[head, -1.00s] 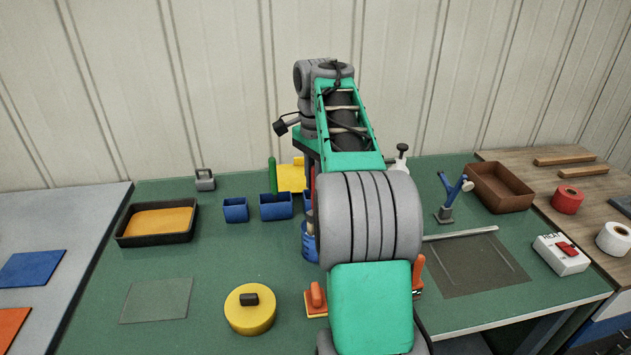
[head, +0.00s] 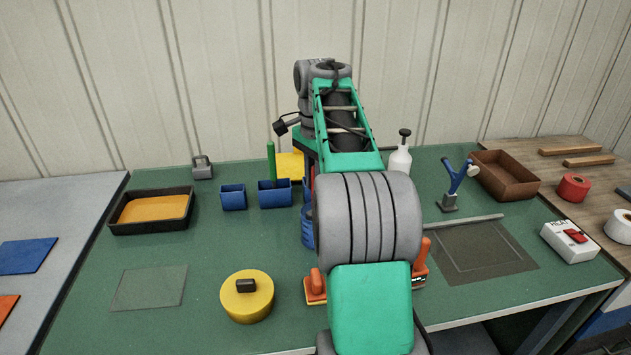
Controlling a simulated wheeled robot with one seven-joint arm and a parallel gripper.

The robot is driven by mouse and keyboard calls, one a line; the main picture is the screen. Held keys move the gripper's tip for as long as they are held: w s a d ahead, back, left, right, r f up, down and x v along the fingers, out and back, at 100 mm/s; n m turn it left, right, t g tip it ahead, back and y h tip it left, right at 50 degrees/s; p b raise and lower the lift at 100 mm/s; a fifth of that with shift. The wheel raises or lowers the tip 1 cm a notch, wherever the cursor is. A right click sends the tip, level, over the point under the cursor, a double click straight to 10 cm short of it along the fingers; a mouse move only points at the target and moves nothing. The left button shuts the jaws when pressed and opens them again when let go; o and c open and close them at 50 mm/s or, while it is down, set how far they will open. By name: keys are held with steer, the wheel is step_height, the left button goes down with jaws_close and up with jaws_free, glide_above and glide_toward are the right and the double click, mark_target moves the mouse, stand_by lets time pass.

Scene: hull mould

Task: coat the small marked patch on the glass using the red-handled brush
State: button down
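A thin red upright sliver (head: 313,183), perhaps the red brush handle, shows beside my arm above a blue jar (head: 307,228). My arm hides most of both. A clear, pale flat sheet (head: 149,288) lies at the left front of the green table. A dark flat panel (head: 478,252) with a thin light outline lies at the right. I cannot tell which of these is the glass, and I see no clear small patch. My gripper is hidden behind my own arm, so its hold is not visible.
Blue cups (head: 274,195), one with a green handle (head: 271,160), stand left of my arm. A black tray (head: 151,211), yellow lidded tin (head: 247,296), orange-handled tools (head: 315,288), blue stand (head: 455,186), brown tray (head: 503,175) and white switch box (head: 569,241) surround clear table.

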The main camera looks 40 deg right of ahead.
stand_by(0.3)
step_height(320, 180, up, 10)
steer(key=p, duration=0.9)
steer(key=shift+p, duration=0.35)
step_height(320, 180, up, 3)
steer(key=p, duration=0.3)
steer(key=shift+r, duration=0.1)
steer(key=shift+f, duration=0.2)
